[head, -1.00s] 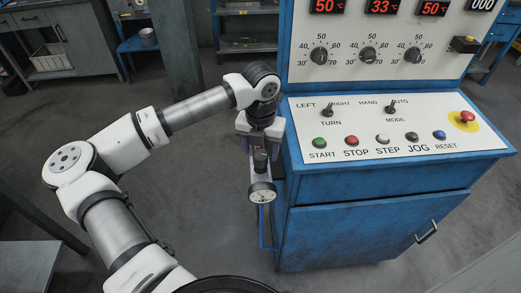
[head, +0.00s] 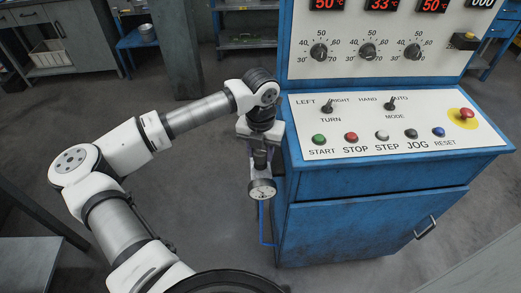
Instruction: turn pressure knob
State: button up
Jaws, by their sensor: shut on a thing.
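The pressure knob (head: 261,159) is a dark knob above a round white gauge (head: 262,189) at the left side of the blue control cabinet. My gripper (head: 260,152) reaches down onto it from above, with its fingers on both sides, and is shut on it. The knob is partly hidden by the fingers. The gauge faces me just below; its needle is too small to read.
The blue cabinet (head: 372,222) stands right beside my gripper. Its sloping panel (head: 360,138) carries buttons and switches, including a red emergency stop (head: 466,114). A workbench (head: 58,45) stands at the back left. The floor between is clear.

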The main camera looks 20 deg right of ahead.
jog(key=shift+f+b, duration=0.1)
jog(key=shift+b, duration=0.35)
jog(key=m+b, duration=0.1)
jog(key=b, duration=0.1)
jog(key=m+b, duration=0.2)
jog(key=shift+f, duration=0.25)
jog(key=m+b, duration=0.3)
jog(key=b, duration=0.1)
jog(key=shift+r+m, duration=0.1)
jog(key=shift+m, duration=0.2)
jog(key=m+b, duration=0.4)
jog(key=shift+r, duration=0.1)
jog(key=shift+r+m+b, duration=0.15)
jog(key=shift+m+b, duration=0.6)
jog(key=shift+m, duration=1.25)
jog(key=o, duration=1)
